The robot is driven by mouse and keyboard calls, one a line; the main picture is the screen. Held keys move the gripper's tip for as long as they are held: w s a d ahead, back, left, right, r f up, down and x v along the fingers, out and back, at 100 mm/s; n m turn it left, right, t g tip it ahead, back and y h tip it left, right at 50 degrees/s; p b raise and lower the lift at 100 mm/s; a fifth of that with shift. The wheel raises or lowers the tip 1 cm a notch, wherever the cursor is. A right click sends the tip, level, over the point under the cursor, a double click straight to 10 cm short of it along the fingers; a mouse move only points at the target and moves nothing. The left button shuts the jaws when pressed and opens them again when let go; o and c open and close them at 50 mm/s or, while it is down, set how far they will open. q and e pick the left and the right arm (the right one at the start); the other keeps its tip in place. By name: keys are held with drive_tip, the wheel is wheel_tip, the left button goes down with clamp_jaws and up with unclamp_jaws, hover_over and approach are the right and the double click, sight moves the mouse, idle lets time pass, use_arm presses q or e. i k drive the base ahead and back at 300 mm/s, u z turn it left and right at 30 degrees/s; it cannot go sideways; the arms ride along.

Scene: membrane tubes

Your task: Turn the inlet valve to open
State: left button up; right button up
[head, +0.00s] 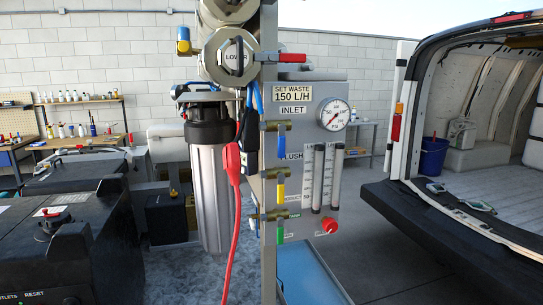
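The grey panel (335,105) carries an "INLET" label (290,110). Just below the label is the inlet valve, with a brass body (275,126) and a blue lever (281,146). The blue lever points straight down, across the horizontal brass body. Below it, the valve by the "FLUSH" label has a yellow lever (280,191), and the lowest valve has a green lever (280,233); both also hang down. Neither of my grippers shows in the head view.
A pressure gauge (333,114), two clear flow tubes (318,180) and a red knob (329,225) are on the panel. A grey filter housing (211,190) and a red cable (234,200) hang to the left. An open van (480,215) stands right.

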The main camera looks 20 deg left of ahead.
sight(282, 128)
drive_tip(key=u, duration=2)
drive_tip(key=i, duration=0.05)
drive_tip(key=z, duration=1.25)
